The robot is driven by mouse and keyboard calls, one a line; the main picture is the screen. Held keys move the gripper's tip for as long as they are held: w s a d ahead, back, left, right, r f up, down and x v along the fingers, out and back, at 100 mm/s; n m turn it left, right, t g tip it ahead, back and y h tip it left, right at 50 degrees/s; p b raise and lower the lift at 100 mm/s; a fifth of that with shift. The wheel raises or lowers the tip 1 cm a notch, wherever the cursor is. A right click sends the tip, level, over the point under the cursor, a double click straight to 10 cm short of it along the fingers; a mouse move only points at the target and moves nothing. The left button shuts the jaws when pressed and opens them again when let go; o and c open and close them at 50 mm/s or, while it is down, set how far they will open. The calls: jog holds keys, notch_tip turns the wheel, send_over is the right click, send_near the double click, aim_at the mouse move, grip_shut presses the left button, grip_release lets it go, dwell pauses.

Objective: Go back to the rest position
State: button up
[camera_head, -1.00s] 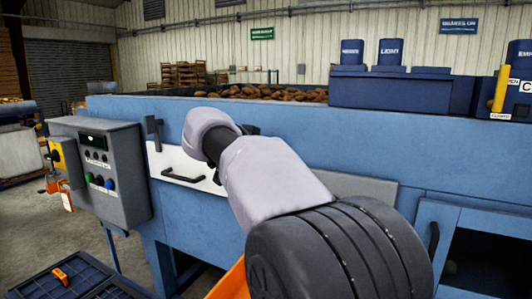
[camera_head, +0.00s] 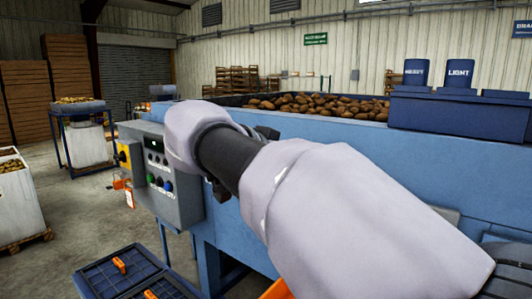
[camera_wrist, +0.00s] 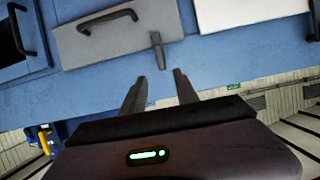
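My gripper (camera_wrist: 160,75) shows in the wrist view with its two dark fingers apart and nothing between them. It points at the blue side of the grader (camera_wrist: 105,90), near a grey lever (camera_wrist: 158,52) and a grey panel with a black handle (camera_wrist: 107,20). I cannot tell whether the fingertips are clear of the lever. In the head view my raised arm crosses the middle in front of the blue grader (camera_head: 400,165) and hides most of the gripper.
A grey control box (camera_head: 170,180) stands left of my arm. Potatoes (camera_head: 320,106) lie on top of the grader; blue bins labelled HEAVY (camera_head: 415,72) and LIGHT (camera_head: 458,74) stand behind. Blue trays (camera_head: 120,270) with orange pieces sit low in front. Concrete floor (camera_head: 90,210) is open at left.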

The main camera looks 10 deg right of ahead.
jog(key=shift+v, duration=0.85)
jog(key=s+d+f+n+g+y, duration=0.15)
jog(key=s+f+n+y, duration=0.3)
jog(key=s+f, duration=0.8)
jog(key=s+a+f+n+y, duration=0.1)
jog(key=s+a+f+y, duration=0.7)
jog(key=s+f, duration=0.5)
jog(key=shift+s+a+f+n+g, duration=0.2)
jog(key=shift+s+a+n+g, duration=0.2)
jog(key=shift+a, duration=0.2)
jog(key=shift+s, duration=0.1)
